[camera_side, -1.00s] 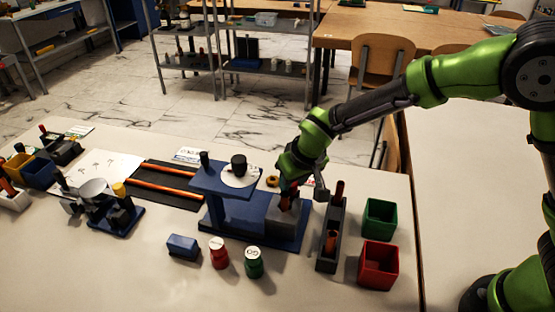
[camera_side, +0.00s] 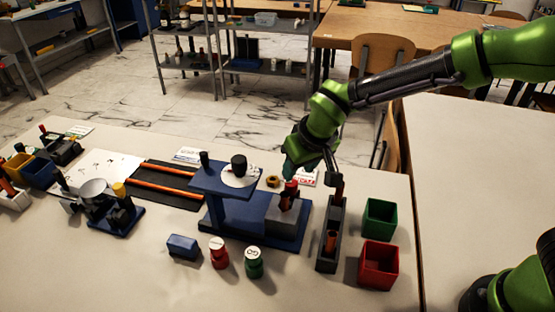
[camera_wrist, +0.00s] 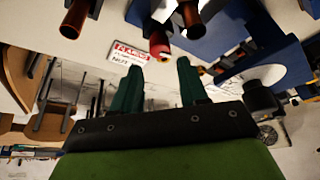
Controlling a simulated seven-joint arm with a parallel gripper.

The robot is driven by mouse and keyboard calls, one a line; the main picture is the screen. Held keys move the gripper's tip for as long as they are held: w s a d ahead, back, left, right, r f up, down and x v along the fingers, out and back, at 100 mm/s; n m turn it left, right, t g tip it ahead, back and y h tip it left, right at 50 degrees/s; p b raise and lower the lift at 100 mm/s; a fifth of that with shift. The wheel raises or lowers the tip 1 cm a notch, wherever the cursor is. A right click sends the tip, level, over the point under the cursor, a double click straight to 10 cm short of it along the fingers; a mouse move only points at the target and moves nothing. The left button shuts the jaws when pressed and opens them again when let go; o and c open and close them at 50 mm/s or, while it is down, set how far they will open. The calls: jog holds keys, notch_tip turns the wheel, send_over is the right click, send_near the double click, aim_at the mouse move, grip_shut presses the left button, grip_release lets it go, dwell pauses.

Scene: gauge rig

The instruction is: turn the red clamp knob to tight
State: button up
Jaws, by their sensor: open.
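The red clamp knob (camera_side: 291,187) stands at the back of the grey block (camera_side: 284,226) on the right end of the blue rig. In the wrist view the red knob (camera_wrist: 160,43) shows just beyond my fingertips, between their lines. My gripper (camera_side: 297,175) is just above and behind the knob in the side view and partly overlaps it. In the wrist view my gripper (camera_wrist: 160,63) has its two green fingers apart with nothing between them. A brown cylinder (camera_wrist: 190,18) stands in the grey block near the knob. I cannot tell the knob's turn position.
A dark upright holder (camera_side: 330,245) with brown cylinders stands right of the rig. Green (camera_side: 380,219) and red (camera_side: 378,265) bins are further right. A printed card (camera_wrist: 128,52) lies behind the knob. The front right of the table is clear.

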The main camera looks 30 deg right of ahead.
jog(key=v, duration=1)
jog(key=shift+r, duration=0.3)
jog(key=n+g, duration=0.2)
jog(key=g, duration=0.3)
send_over(291, 188)
jog(key=w, duration=0.1)
jog(key=f, duration=1)
jog(key=d+f, duration=0.1)
jog(key=f, duration=0.5)
jog(key=shift+w, duration=0.1)
